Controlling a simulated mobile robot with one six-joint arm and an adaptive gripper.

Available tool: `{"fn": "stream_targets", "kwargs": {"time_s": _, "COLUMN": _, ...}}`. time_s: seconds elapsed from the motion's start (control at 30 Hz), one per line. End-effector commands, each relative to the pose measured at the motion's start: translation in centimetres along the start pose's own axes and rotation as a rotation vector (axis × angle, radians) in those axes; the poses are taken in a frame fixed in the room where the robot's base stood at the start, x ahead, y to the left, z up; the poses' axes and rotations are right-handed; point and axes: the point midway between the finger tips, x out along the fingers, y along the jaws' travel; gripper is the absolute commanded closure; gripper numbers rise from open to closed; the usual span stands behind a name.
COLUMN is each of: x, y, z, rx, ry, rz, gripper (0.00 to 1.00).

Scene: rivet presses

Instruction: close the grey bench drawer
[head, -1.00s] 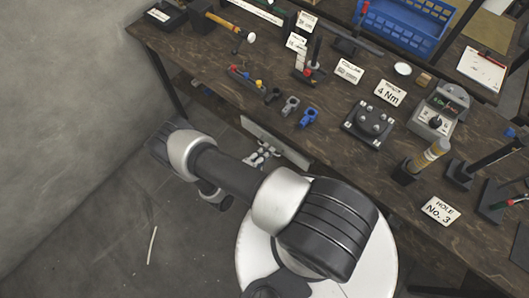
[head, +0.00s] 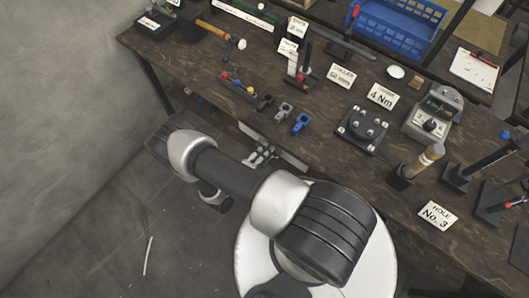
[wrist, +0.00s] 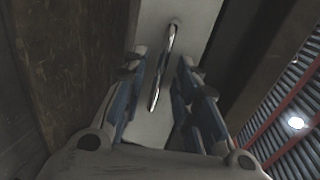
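The grey drawer front (head: 284,150) shows as a light panel just outside the bench's front edge in the head view. In the wrist view the pale drawer front (wrist: 195,22) fills the upper middle, with a shiny metal bar handle (wrist: 168,50) on it. My gripper (wrist: 161,68) is open, one finger on each side of the handle, with gaps visible on both sides. In the head view my gripper (head: 260,157) is at the drawer front, partly hidden by my arm. How far the drawer stands out is hard to tell.
The dark wooden bench (head: 330,145) carries blue and grey clips, signs, a round-knobbed fixture (head: 362,130) and a blue bin (head: 395,28). A grey wall is at left. The floor left of my arm is clear except for a thin white strip (head: 148,256).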

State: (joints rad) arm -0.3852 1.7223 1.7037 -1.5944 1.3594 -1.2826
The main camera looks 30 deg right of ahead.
Motion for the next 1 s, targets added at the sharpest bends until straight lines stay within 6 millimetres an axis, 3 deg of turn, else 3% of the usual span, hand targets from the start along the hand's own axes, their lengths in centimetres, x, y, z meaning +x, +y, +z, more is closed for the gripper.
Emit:
{"fn": "stream_targets", "kwargs": {"time_s": 0.23, "x": -1.9, "y": 0.0, "z": 0.2, "rx": -0.001, "ry": -0.005, "rz": 0.001, "gripper": 0.72}}
{"fn": "stream_targets", "kwargs": {"time_s": 0.5, "x": -7.6, "y": 0.0, "z": 0.2, "rx": 0.001, "ry": -0.008, "rz": 0.0, "gripper": 0.72}}
{"fn": "stream_targets", "kwargs": {"time_s": 0.7, "x": -10.8, "y": 0.0, "z": 0.1, "rx": 0.001, "ry": -0.004, "rz": 0.001, "gripper": 0.72}}
{"fn": "stream_targets", "kwargs": {"time_s": 1.0, "x": -12.0, "y": 0.0, "z": 0.0, "rx": 0.0, "ry": 0.0, "rz": 0.0, "gripper": 0.72}}
